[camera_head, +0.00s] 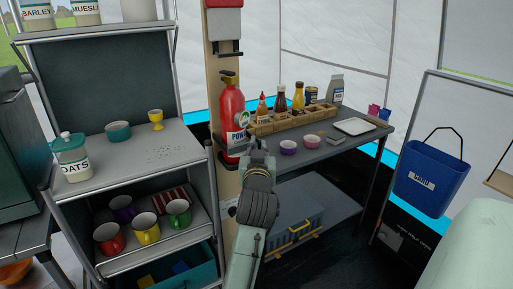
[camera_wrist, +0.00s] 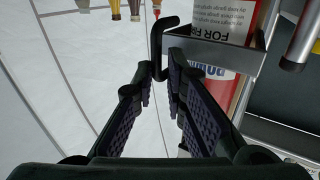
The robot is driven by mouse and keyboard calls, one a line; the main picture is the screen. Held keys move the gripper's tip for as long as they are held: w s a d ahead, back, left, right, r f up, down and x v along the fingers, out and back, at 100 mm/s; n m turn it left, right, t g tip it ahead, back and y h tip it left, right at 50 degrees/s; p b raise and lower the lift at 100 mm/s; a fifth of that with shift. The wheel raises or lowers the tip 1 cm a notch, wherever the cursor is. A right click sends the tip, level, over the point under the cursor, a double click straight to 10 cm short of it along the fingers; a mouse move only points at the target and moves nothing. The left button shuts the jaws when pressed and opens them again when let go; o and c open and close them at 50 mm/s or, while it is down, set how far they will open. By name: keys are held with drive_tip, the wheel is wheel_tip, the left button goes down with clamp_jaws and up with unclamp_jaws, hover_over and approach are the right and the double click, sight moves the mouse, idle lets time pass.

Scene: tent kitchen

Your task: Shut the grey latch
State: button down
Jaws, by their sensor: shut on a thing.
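The grey latch (camera_wrist: 210,50) shows in the wrist view as a flat grey band in front of the red fire extinguisher (camera_wrist: 260,20), with a dark hooked end on its left. My gripper (camera_wrist: 162,78) has its two fingers on either side of the hook's lower part, shut on it. In the head view my gripper (camera_head: 258,150) is just right of the extinguisher (camera_head: 232,112), near its lower half. The latch cannot be made out there. How far the latch is swung cannot be told.
The extinguisher stands against a wooden post (camera_head: 222,55). To the right is a dark table (camera_head: 300,165) with a wooden bottle rack (camera_head: 290,121), bowls and a tray. To the left is a shelf unit (camera_head: 165,150) with mugs. A blue bin (camera_head: 425,180) hangs at the right.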

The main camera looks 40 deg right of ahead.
drive_tip(key=c, duration=2.1)
unclamp_jaws()
drive_tip(key=shift+s+d+r+h, duration=0.3)
drive_tip(key=shift+s+d, duration=0.2)
drive_tip(key=shift+d, duration=0.2)
drive_tip(key=o, duration=0.4)
drive_tip(key=shift+d+f+m+g, duration=0.3)
drive_tip(key=shift+d, duration=0.05)
drive_tip(key=shift+f, duration=0.15)
drive_tip(key=v, duration=1.2)
drive_tip(key=shift+a+r, duration=0.25)
drive_tip(key=shift+r, duration=0.15)
drive_tip(key=shift+c, duration=0.5)
